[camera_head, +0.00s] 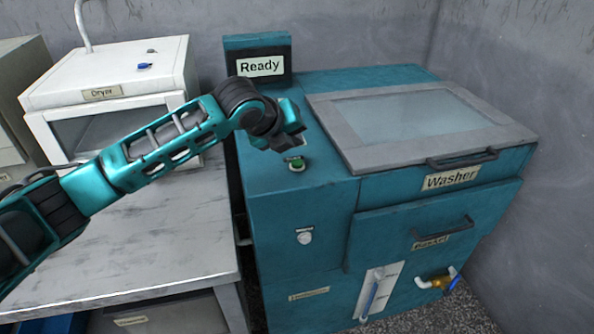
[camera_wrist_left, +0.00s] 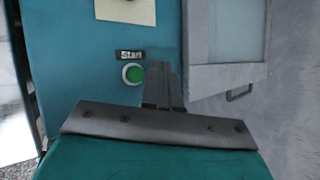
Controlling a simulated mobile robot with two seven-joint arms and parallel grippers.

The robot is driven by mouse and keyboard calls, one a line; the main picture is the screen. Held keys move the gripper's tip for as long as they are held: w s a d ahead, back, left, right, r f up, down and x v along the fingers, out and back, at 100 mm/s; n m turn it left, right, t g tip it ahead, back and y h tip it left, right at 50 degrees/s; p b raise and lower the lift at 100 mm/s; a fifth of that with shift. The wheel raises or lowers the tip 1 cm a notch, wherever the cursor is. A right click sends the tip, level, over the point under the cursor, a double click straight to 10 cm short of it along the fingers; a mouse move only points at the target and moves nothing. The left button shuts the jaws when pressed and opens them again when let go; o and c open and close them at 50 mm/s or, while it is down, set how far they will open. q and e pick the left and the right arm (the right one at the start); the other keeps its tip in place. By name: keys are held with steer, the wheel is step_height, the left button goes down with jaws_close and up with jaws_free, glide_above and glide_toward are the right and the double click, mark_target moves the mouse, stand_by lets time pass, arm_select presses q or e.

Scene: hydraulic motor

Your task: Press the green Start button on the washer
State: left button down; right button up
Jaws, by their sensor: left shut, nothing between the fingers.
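The teal washer (camera_head: 300,225) stands at the right, with a glass-topped lid (camera_head: 400,115) that is closed. Its green Start button (camera_head: 297,164) is on the top left panel, and it also shows under a "Start" label in the left wrist view (camera_wrist_left: 133,73). My left gripper (camera_head: 298,143) is shut and empty, close above and behind the button in the head view. In the left wrist view its fingertips (camera_wrist_left: 160,68) appear just to the right of the button. I cannot tell whether they touch the panel. My right gripper is not in view.
A display reading "Ready" (camera_head: 261,66) stands at the back of the washer. A white dryer (camera_head: 120,60) sits on the grey table (camera_head: 160,245) at the left. The lid handle (camera_head: 463,158) and a drawer handle (camera_head: 443,230) stick out at the front. A wall is behind.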

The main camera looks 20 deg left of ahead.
mark_target(294, 164)
arm_select(q)
steer(key=shift+f, duration=1.2)
stand_by(1.1)
steer(key=shift+f, duration=0.1)
steer(key=shift+f, duration=0.3)
steer(key=shift+f+p, duration=0.3)
steer(key=shift+f, duration=0.2)
stand_by(0.8)
steer(key=shift+r+p, duration=0.9)
steer(key=shift+p, duration=0.35)
